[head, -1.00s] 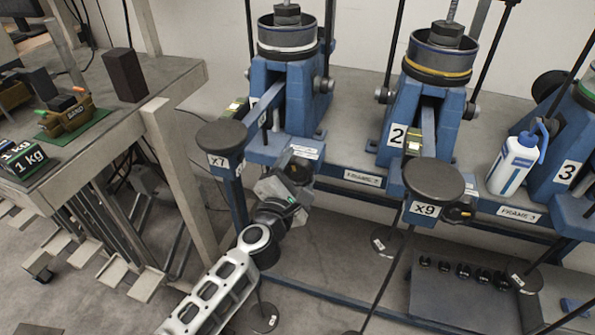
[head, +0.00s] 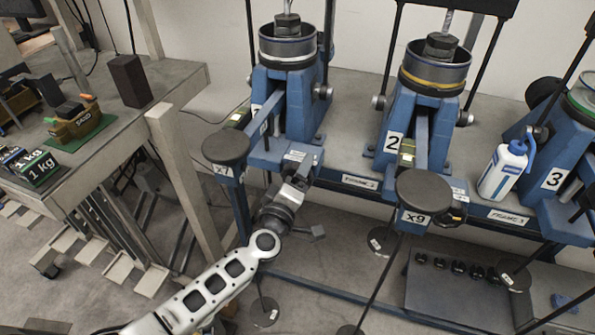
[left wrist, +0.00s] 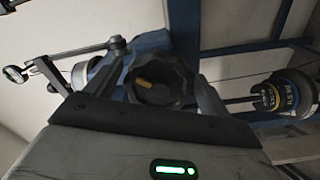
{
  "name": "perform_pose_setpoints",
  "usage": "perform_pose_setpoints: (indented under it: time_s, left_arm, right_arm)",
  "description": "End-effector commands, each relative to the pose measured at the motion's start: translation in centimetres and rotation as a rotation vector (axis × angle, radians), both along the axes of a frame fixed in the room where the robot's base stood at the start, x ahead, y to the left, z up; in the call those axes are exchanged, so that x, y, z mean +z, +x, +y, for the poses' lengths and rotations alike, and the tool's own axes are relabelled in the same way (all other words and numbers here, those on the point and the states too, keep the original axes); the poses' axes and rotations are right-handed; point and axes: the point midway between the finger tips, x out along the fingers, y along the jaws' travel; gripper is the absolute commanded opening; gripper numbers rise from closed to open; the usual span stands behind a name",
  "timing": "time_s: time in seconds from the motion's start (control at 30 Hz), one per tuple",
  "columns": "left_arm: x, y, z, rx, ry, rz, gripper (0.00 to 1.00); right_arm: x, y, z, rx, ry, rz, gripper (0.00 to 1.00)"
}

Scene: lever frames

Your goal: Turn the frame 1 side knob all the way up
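The frame 1 side knob is a dark, faceted knob (left wrist: 158,82) with a small yellow mark, seen in the middle of the left wrist view. In the head view my gripper hides it, on the side of the blue frame 1 (head: 283,100) beneath its lever. My left gripper (head: 297,183) is at that knob. In the left wrist view its fingers stand on either side of the knob, close to it; whether they press on it I cannot tell. My right gripper is not in view.
The x7 lever pad (head: 226,147) is just left of my gripper. Frame 2 (head: 410,125), its x9 pad (head: 424,190) and a white bottle (head: 503,170) stand to the right. A bench (head: 95,125) with weights is at the left.

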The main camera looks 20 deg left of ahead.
Motion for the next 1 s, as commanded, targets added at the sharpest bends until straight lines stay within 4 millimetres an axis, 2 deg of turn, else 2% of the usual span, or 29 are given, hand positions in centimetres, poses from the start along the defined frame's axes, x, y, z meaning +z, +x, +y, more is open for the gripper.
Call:
perform_pose_setpoints:
  time_s: [0.17,0.67,1.0]
  left_arm:
    - [0.0,-0.3,0.0,0.0,-0.003,0.001,0.82]
    - [0.0,-5.7,0.2,0.001,-0.005,0.002,0.82]
    - [0.0,-6.0,0.2,0.0,-0.004,-0.001,0.82]
  right_arm:
    - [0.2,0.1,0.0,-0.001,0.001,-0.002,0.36]
    - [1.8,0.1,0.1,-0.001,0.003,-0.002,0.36]
    - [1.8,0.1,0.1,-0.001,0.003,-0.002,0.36]
